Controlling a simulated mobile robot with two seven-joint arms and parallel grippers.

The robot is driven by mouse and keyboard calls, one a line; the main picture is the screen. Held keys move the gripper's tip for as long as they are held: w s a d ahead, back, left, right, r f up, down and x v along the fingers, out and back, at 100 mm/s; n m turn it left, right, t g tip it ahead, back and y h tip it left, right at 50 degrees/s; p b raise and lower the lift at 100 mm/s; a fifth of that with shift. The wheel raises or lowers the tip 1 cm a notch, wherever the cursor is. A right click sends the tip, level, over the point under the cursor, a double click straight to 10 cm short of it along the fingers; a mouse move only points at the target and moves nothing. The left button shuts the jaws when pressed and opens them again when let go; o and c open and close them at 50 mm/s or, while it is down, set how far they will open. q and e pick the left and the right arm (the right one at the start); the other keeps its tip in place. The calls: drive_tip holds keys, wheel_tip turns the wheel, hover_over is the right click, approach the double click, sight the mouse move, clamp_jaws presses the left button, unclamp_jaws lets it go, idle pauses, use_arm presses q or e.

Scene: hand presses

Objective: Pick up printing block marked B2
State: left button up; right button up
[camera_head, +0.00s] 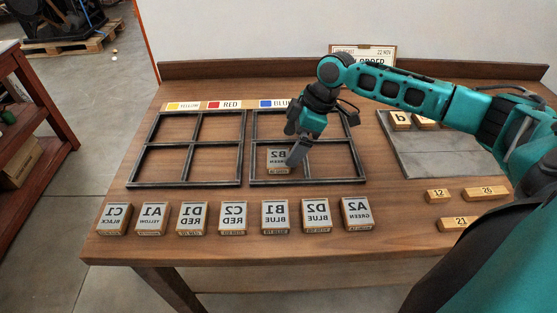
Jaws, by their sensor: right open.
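The printing block marked B2 (278,158), with mirrored lettering and the word GREEN, lies in the front left compartment of the right black frame (307,182). My right gripper (296,156) reaches down at the block's right edge. It is open. One finger shows beside the block; whether it touches the block I cannot tell. The rest of the gripper is partly hidden by its own wrist. My left gripper is not in view.
A row of blocks, from C1 (114,217) to A2 (356,213), stands along the front of the table. The left black frame (185,184) is empty. A grey tray (440,160) holds letter blocks at the right. Number blocks (486,193) lie in front of it.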

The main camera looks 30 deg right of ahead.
sight(282, 157)
drive_tip(key=x, duration=0.4)
drive_tip(key=shift+w+a+f, duration=0.15)
drive_tip(key=shift+a+f, duration=0.05)
drive_tip(key=c, duration=1.1)
